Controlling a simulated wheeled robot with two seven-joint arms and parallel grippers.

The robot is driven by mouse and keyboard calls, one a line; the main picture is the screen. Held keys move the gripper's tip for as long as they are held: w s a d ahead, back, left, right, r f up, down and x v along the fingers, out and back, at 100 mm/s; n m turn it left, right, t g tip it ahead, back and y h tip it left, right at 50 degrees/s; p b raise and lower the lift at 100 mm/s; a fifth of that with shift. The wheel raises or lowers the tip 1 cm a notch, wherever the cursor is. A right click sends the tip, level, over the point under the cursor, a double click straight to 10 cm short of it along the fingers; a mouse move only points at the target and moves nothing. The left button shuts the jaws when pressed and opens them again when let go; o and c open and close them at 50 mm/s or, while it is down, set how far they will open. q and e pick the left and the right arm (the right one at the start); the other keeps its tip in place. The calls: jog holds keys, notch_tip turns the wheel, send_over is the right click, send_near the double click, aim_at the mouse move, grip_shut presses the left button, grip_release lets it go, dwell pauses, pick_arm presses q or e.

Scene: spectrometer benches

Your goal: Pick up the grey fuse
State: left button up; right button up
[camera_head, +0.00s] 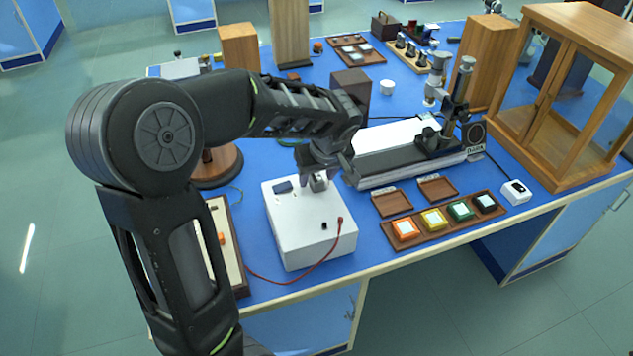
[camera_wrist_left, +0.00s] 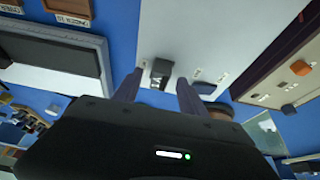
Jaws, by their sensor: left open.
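A small grey block, which looks like the grey fuse (camera_head: 319,184), sits on top of a white box (camera_head: 300,235), at the box's far side. In the left wrist view the grey fuse (camera_wrist_left: 161,72) stands on the white box (camera_wrist_left: 205,35), just beyond my fingertips and in line with the gap between them. My left gripper (camera_head: 318,170) is open and points down over the fuse, hiding part of it in the head view. The two fingers show apart in the left wrist view (camera_wrist_left: 158,88), with nothing held. My right gripper is not in view.
A red lead (camera_head: 300,277) runs from the white box. A tray with an orange piece (camera_head: 221,238) lies left of it. A long dark rail (camera_head: 410,160) stands at the right. A brown tray (camera_head: 455,226) holds coloured squares. Blue tabletop (camera_head: 355,240) is clear between box and trays.

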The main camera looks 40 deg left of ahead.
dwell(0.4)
pick_arm(q)
grip_shut()
dwell(0.4)
